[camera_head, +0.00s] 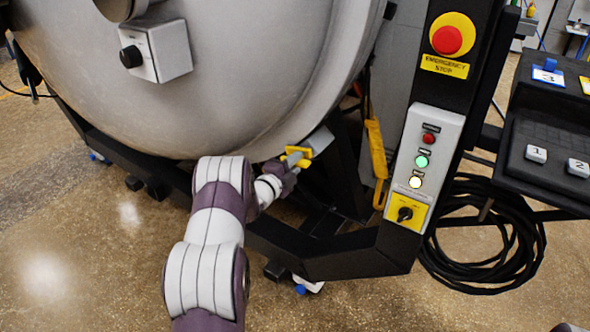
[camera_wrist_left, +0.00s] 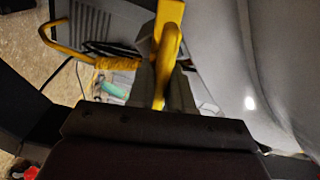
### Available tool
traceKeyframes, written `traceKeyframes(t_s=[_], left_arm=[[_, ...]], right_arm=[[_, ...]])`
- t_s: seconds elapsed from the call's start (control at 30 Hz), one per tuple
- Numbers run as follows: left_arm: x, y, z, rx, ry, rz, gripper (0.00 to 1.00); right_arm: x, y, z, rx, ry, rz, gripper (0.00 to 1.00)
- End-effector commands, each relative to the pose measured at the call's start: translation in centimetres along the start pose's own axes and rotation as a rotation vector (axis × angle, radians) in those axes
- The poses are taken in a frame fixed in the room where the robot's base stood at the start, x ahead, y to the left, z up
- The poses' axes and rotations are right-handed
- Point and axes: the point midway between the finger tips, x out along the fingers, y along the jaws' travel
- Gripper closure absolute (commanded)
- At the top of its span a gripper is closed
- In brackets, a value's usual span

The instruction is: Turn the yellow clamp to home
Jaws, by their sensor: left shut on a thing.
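The yellow clamp (camera_head: 297,151) sits at the lower right edge of the big grey furnace door (camera_head: 230,70), next to a grey block. My left gripper (camera_head: 291,163) reaches up to it from below and is shut on it, hiding part of it. In the left wrist view the yellow clamp (camera_wrist_left: 168,40) runs as a bar down the middle to the gripper, whose dark body fills the bottom. The fingertips are hard to make out there. My right gripper is not in view.
A long yellow handle (camera_head: 376,150) hangs right of the clamp. Further right, a black post carries the emergency stop (camera_head: 447,38) and a button panel (camera_head: 423,160). A coiled black cable (camera_head: 500,250) hangs beside it. A black frame (camera_head: 340,255) runs below; open floor lies left.

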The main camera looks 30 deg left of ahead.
Motion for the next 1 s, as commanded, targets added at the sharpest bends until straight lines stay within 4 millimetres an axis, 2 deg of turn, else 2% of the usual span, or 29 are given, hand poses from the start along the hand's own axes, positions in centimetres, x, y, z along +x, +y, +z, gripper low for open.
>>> traceKeyframes(t_s=[0.03, 0.7, 1.0], left_arm=[[0.0, 0.6, 0.1, 0.040, 0.001, 0.000, 1.00], [0.0, 1.0, 0.2, 0.655, 0.000, -0.001, 1.00], [0.0, 0.9, 0.3, 0.835, 0.000, 0.002, 1.00]], right_arm=[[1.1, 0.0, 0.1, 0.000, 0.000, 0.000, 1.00], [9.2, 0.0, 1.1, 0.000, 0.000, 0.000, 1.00], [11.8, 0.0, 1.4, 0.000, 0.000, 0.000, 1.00]])
